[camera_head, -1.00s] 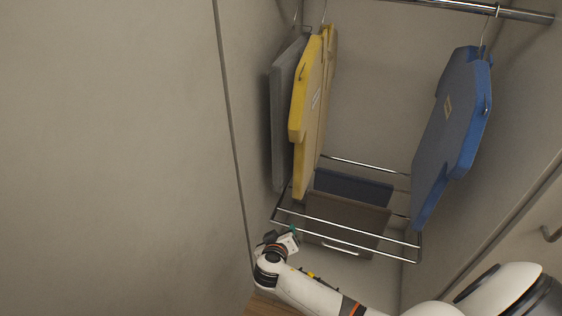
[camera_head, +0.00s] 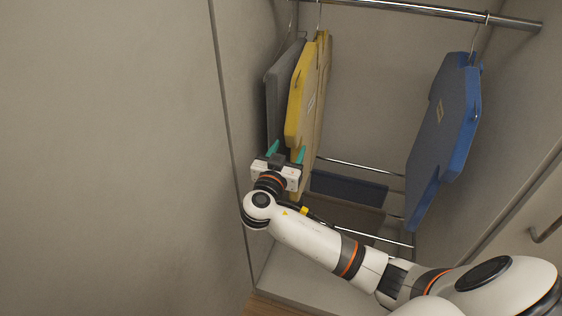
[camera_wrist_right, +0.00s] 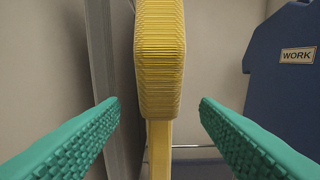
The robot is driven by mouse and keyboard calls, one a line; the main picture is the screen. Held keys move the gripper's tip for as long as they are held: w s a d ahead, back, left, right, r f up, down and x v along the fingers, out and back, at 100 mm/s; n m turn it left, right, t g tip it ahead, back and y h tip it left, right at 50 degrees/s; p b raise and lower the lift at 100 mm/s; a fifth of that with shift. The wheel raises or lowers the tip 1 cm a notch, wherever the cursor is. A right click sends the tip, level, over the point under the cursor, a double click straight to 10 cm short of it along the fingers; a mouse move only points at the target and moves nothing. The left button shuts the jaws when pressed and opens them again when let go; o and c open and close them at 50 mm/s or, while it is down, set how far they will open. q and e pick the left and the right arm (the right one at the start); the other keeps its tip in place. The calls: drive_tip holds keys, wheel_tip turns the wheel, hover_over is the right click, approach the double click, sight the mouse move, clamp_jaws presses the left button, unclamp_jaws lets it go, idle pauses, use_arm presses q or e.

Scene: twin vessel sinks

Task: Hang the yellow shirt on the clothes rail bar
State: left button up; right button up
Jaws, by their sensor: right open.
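The yellow shirt (camera_head: 305,95) hangs by its hook from the clothes rail bar (camera_head: 420,12), toward its left end. My right gripper (camera_head: 287,152) is at the lower front edge of the shirt, with its green fingers pointing up and apart. In the right wrist view, the shirt's ribbed yellow edge (camera_wrist_right: 160,60) stands between the two open green fingers (camera_wrist_right: 160,115), with gaps on both sides. My left gripper is not in view.
A grey shirt (camera_head: 277,90) hangs close on the left of the yellow one. A blue shirt (camera_head: 445,130) hangs at the right; it also shows in the wrist view (camera_wrist_right: 285,90). A dark bin (camera_head: 348,189) sits on the wire rack below. The bar between yellow and blue is clear.

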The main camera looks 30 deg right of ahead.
sight(290, 145)
drive_tip(key=x, duration=0.5)
drive_tip(key=shift+a, duration=0.1)
drive_tip(key=c, duration=1.1)
drive_tip(key=shift+c, duration=0.6)
drive_tip(key=shift+r, duration=0.15)
